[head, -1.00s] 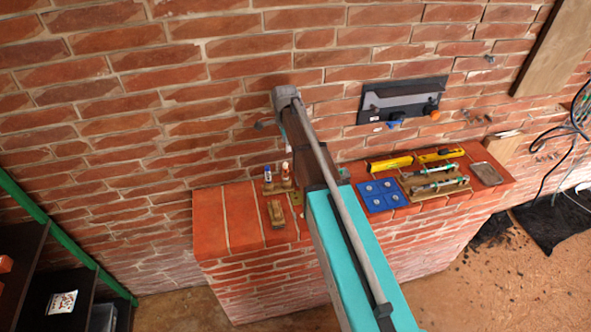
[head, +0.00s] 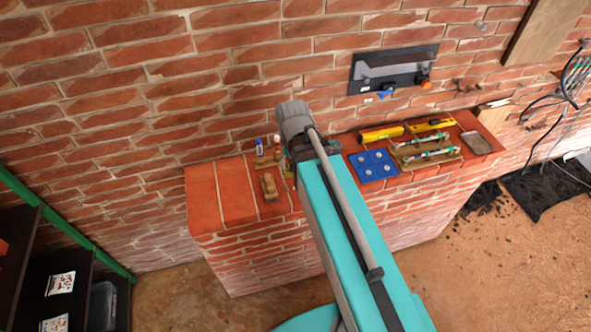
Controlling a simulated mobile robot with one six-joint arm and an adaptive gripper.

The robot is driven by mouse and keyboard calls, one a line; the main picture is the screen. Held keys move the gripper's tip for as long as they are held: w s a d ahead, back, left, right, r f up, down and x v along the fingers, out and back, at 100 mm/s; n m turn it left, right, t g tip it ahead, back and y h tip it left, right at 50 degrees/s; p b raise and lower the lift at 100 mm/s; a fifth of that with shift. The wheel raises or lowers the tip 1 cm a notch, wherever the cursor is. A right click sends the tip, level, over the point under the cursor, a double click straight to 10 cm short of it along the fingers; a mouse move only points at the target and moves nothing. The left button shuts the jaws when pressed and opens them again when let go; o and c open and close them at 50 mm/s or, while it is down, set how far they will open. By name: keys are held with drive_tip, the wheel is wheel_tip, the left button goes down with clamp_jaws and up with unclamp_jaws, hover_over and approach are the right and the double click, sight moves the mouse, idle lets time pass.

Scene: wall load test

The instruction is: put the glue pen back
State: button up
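A wooden rack (head: 453,158) on the brick ledge holds slim white-and-green pens (head: 428,154). Two small upright bottles stand left of my arm: a white one with a blue cap (head: 259,147) and a reddish-brown one (head: 277,149). I cannot tell which of these, if any, is the glue pen. My arm reaches over the ledge, its grey wrist joint (head: 294,118) in front of the wall between the bottles and a blue mat (head: 363,176). My gripper's fingers are hidden behind the arm, so I cannot see whether they hold anything.
The blue mat bears several pale round pieces. Yellow tools (head: 381,134), a grey flat plate (head: 476,143) and a wooden block (head: 269,187) lie on the red brick ledge (head: 221,199). A dark panel (head: 395,68) hangs on the wall. Shelves stand lower left, cables at right.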

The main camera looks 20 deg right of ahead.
drive_tip(key=s+n, duration=0.2)
drive_tip(key=shift+s, duration=0.4)
